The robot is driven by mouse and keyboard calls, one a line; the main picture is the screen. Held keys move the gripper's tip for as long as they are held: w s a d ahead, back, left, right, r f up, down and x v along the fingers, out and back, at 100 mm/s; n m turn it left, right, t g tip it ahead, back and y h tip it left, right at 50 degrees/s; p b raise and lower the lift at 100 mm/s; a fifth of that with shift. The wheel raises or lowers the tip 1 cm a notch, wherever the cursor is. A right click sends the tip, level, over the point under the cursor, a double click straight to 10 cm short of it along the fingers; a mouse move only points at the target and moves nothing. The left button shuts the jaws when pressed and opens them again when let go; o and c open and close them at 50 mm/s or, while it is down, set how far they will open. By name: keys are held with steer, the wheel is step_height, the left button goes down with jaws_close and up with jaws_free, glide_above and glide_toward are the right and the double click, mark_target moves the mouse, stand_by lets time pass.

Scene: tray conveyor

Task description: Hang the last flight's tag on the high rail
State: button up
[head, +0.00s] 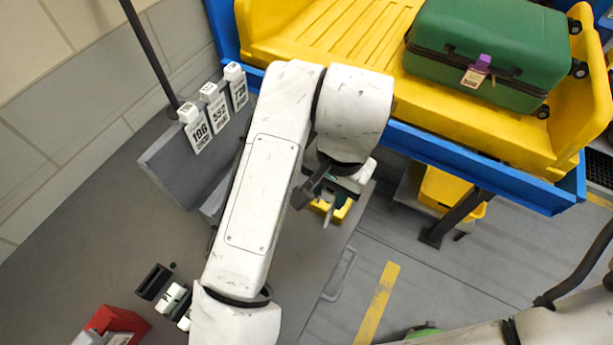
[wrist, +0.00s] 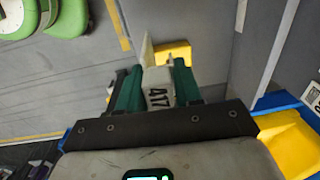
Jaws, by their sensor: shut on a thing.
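A white tag marked 417 (wrist: 157,97) is held between the green-padded fingers of my gripper (wrist: 157,88) in the wrist view. In the head view my gripper (head: 328,190) hangs beyond my forearm, over the right edge of the grey counter, partly hidden by my wrist. Several white tags, among them a tag marked 106 (head: 198,132) and a tag marked 552 (head: 215,108), hang by white clips in a slanting row along a grey upright panel (head: 175,170) at upper left. My gripper is apart from this row, to its right. The rail behind the clips is not clearly visible.
A green suitcase (head: 490,45) with a purple-topped tag lies in a yellow tray (head: 470,110) on the blue conveyor (head: 470,160). A red box (head: 118,322), a black block (head: 153,282) and white clips (head: 172,298) stand at lower left. The counter's middle left is clear.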

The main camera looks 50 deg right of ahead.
steer(key=shift+s, duration=0.4)
steer(key=shift+r, duration=0.15)
steer(key=shift+r+p, duration=2.95)
steer(key=shift+r, duration=0.2)
